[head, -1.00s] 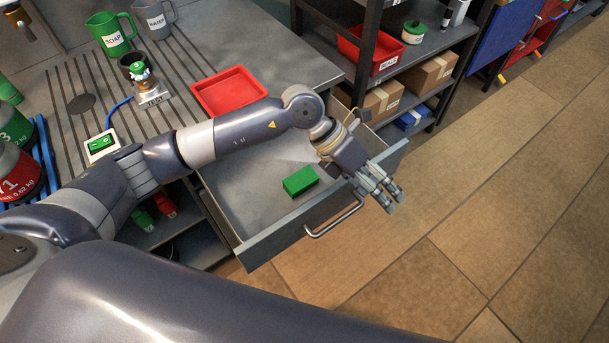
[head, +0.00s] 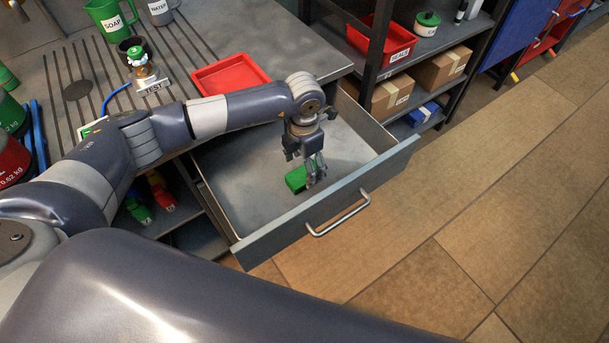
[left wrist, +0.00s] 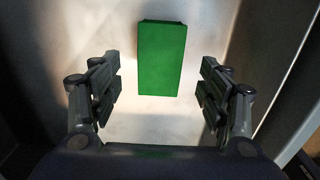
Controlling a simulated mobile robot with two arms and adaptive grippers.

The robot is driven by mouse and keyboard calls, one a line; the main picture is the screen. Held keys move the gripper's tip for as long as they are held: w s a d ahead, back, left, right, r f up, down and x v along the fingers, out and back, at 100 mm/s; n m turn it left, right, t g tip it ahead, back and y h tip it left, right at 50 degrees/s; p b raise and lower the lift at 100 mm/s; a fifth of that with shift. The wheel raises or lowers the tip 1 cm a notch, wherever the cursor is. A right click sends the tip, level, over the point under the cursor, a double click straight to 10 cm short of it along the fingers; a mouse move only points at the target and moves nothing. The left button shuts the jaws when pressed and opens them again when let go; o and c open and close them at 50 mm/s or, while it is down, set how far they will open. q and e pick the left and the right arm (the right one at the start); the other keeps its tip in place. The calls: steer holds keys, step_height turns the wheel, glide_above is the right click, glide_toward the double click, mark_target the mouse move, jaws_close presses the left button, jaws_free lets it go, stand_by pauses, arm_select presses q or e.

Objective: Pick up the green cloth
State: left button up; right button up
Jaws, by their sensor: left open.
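The green cloth (head: 297,179) is a small folded block lying flat on the floor of the open drawer (head: 240,195). My left gripper (head: 316,184) points down into the drawer at the cloth's right side in the head view and partly covers it. In the left wrist view the cloth (left wrist: 162,58) lies upper middle, ahead of and between the two spread fingers of the gripper (left wrist: 160,105). The fingers are open and empty, and do not appear to touch the cloth. My right gripper is not in view.
The drawer's front panel with its handle (head: 340,215) stands close to the gripper. On the counter above are a red tray (head: 228,78), a test burner-like item (head: 147,72) and a green soap jug (head: 108,18). A shelf with boxes (head: 392,97) stands to the right.

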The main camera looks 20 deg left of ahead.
mark_target(304, 174)
arm_select(q)
steer(key=shift+w+f+p, duration=0.1)
steer(key=shift+f+p, duration=0.3)
steer(key=shift+f, duration=2)
steer(key=c, duration=1.2)
steer(key=shift+o, duration=0.2)
